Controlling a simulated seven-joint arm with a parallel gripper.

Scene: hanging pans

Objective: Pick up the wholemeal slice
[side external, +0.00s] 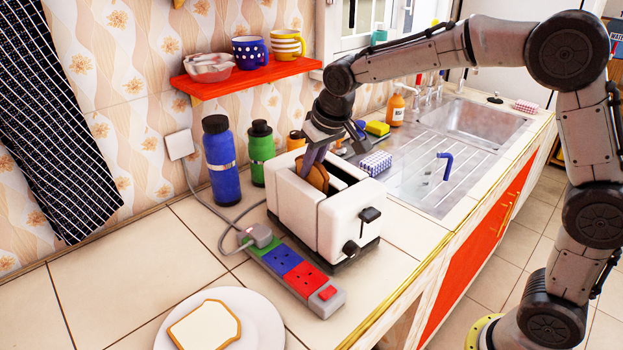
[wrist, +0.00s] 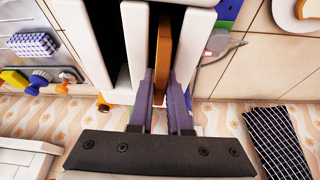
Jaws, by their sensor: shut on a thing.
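The wholemeal slice (side external: 317,176) is brown and stands upright in a slot of the white toaster (side external: 346,219), its top edge showing. In the wrist view the slice (wrist: 164,45) shows as a thin brown strip in one slot of the toaster (wrist: 133,30); the other slot looks dark and empty. My gripper (side external: 308,170) reaches down into the toaster from above, shut on the slice. In the wrist view its two purple fingers (wrist: 164,80) stand on either side of the slice's near end. The lower part of the slice is hidden inside the toaster.
A white plate (side external: 268,318) with a pale bread slice (side external: 205,326) lies at the front. A power strip (side external: 291,276) lies beside the toaster. Blue (side external: 221,165) and green (side external: 261,150) bottles stand behind it, below a red shelf (side external: 246,78). The sink (side external: 470,122) is to the right.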

